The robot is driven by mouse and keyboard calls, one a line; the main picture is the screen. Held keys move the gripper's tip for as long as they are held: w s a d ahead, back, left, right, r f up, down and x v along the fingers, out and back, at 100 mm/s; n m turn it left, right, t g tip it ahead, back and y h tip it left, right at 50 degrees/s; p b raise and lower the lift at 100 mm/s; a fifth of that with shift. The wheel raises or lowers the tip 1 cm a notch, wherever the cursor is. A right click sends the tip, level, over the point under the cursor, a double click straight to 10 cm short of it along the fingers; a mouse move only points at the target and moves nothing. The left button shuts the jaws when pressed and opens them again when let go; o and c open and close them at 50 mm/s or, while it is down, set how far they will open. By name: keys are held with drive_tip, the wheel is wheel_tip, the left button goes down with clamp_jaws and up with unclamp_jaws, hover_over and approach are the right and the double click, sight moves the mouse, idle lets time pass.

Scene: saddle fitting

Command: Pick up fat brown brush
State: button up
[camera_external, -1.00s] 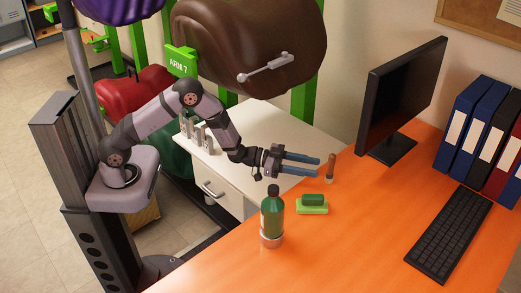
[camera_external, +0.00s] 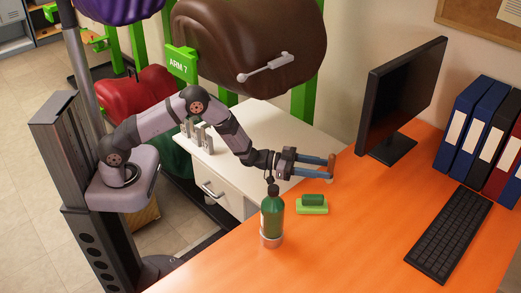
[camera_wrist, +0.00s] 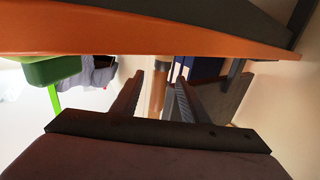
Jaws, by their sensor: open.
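The fat brown brush (camera_external: 332,162) stands upright on the orange desk, left of the monitor. My gripper (camera_external: 328,171) is open and level, low above the desk, with its blue-grey fingertips at the brush. In the wrist view the brush (camera_wrist: 158,92) shows as a brown upright shaft between the two fingers of my gripper (camera_wrist: 157,85). Gaps show on both sides of it there. Part of the brush is hidden by the fingers in the external view.
A green bottle (camera_external: 272,213) stands close to my wrist on the near side. A green block on a light green base (camera_external: 312,208) lies in front of the fingers. The monitor (camera_external: 402,95) and keyboard (camera_external: 448,234) are to the right.

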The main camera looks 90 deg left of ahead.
sight(331, 169)
drive_tip(key=shift+x, duration=1.65)
clamp_jaws()
drive_tip(key=shift+r, duration=0.15)
